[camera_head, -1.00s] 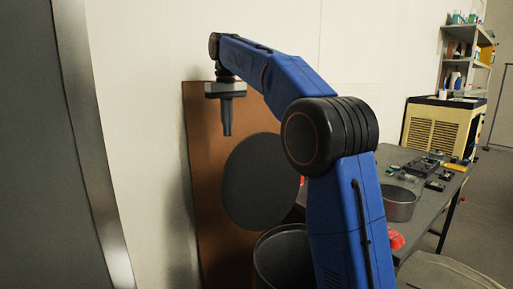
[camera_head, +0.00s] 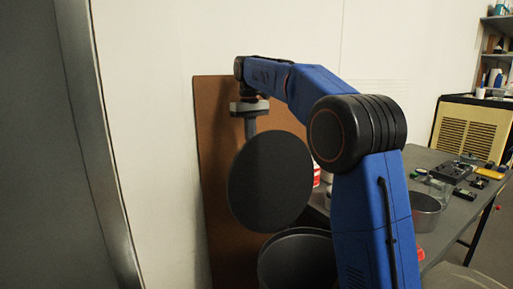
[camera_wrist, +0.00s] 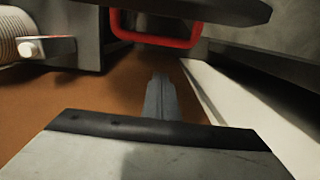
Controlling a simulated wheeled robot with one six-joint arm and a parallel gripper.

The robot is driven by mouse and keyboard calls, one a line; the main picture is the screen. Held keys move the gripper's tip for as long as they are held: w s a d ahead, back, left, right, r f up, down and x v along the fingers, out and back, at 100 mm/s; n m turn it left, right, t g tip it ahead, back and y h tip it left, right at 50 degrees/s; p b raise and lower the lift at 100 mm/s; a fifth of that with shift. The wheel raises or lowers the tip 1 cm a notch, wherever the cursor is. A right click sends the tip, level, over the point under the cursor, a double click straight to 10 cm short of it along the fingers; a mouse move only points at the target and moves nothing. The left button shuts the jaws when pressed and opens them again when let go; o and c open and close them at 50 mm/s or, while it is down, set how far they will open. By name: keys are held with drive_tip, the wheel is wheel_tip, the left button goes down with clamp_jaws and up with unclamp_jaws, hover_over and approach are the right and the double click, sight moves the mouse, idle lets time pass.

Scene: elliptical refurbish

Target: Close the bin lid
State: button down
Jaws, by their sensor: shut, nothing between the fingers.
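The bin (camera_head: 298,262) is a dark grey round container at the lower middle of the head view, its lower part cut off by the frame. Its round dark lid (camera_head: 270,182) stands raised, nearly upright, above the bin's rim. My gripper (camera_head: 250,130) points down at the lid's upper left edge. The lid hides the fingertips, so the fingers reach behind it; I cannot tell whether they touch it. In the wrist view the closed fingers (camera_wrist: 158,98) hold nothing. A dark curved edge (camera_wrist: 200,8) crosses the top there; I cannot tell whether it is the lid.
A brown board (camera_head: 215,150) leans on the white wall (camera_head: 150,90) behind the lid. A grey table (camera_head: 455,215) with a pot (camera_head: 425,213) and small parts stands at right. A red loop (camera_wrist: 155,38) and a ribbed cylinder (camera_wrist: 20,35) show in the wrist view.

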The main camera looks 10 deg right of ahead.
drive_tip(key=shift+s+d+f, duration=0.1)
drive_tip(key=shift+s+d, duration=0.2)
drive_tip(key=shift+s, duration=0.65)
drive_tip(key=shift+s+d+f, duration=0.1)
drive_tip(key=shift+s+d, duration=0.15)
drive_tip(key=shift+s, duration=0.65)
drive_tip(key=shift+d+r, duration=0.1)
